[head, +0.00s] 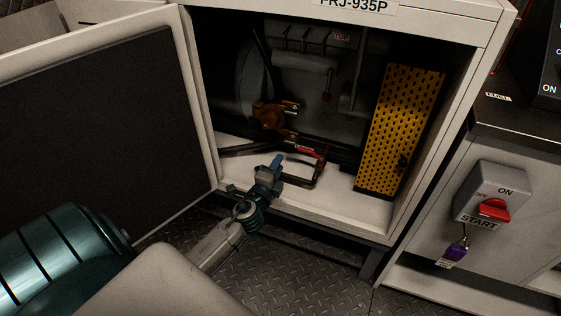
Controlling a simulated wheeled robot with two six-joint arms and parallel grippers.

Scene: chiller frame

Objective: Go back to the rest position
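My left arm comes in from the lower left. My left gripper (272,172) is at the front sill of the open white cabinet (455,32), low in its opening. The gripper has a grey body and a small blue tip pointing into the cabinet. It is small and dark here, so I cannot tell whether its fingers are open or shut. I see nothing clearly held in it. A dark bracket-like handle with a red part (308,153) lies just right of and beyond the gripper. I cannot tell whether they touch. My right gripper is not in view.
The cabinet door (100,110) stands open at left. Inside are a brass-coloured valve (270,116), dark pipes and a perforated yellow panel (402,130). At right, a grey switch box (492,195) has a red knob and a hanging purple padlock (456,251). Metal floor (300,265) lies below.

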